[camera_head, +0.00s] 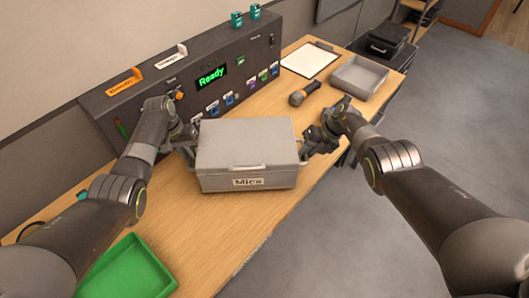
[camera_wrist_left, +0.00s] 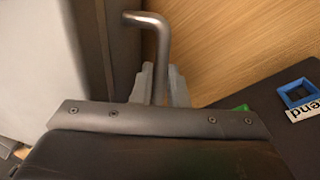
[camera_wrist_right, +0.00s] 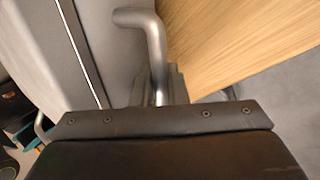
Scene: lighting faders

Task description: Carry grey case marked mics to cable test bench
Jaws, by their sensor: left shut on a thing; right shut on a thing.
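The grey case (camera_head: 247,142) has a label reading Mics on its front, below a front handle. It is level, at the wooden cable test bench (camera_head: 215,240); I cannot tell whether it touches the top. My left gripper (camera_head: 190,145) is shut on the case's left side handle, a bent metal bar (camera_wrist_left: 150,24) in the left wrist view. My right gripper (camera_head: 306,146) is shut on the right side handle, which shows in the right wrist view (camera_wrist_right: 145,22). The case hides the bench surface behind and under it.
A dark console (camera_head: 150,105) with a green Ready display lines the bench's back. A green tray (camera_head: 128,270) is at the near left. A microphone (camera_head: 303,94), clipboard (camera_head: 309,60) and grey tray (camera_head: 359,76) are farther along. Open floor (camera_head: 440,120) lies right.

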